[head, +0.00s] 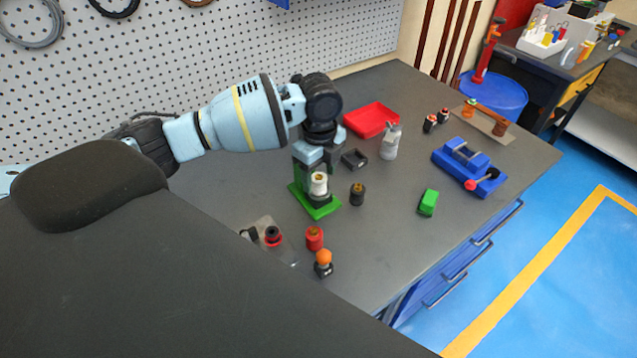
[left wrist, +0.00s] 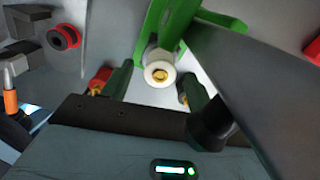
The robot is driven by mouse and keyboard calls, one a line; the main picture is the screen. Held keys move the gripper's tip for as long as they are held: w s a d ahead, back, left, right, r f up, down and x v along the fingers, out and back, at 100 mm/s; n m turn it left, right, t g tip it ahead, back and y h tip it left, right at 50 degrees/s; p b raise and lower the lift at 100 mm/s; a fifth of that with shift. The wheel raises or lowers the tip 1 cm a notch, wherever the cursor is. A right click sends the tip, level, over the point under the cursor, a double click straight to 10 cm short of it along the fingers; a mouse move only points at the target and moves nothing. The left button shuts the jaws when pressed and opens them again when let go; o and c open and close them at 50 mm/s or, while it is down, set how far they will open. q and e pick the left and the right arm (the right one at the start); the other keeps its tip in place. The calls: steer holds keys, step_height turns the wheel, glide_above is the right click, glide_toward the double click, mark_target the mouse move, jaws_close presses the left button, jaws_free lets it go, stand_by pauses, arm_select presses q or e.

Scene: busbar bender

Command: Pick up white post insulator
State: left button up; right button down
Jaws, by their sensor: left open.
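The white post insulator (head: 319,183) has a gold-coloured centre on top and stands upright at a green stand (head: 314,209) on the grey workbench. In the left wrist view the insulator (left wrist: 159,74) shows end-on, with green stand parts (left wrist: 168,28) behind it. My left gripper (head: 318,168) is above and around the insulator's upper area. Its two dark green fingers (left wrist: 156,84) are spread, one on each side of the insulator, with gaps visible. Whether either finger touches it cannot be told. My right gripper is not in view.
A black insulator (head: 357,194) stands close right of the stand. Behind are a black box (head: 354,158), red tray (head: 371,119) and grey bottle (head: 390,142). A blue bender (head: 468,165) sits right.

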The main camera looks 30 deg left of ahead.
arm_select(q)
steer(key=shift+f, duration=0.45)
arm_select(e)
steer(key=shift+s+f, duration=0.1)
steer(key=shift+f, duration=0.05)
arm_select(q)
steer(key=c, duration=1.2)
steer(key=shift+r, duration=0.1)
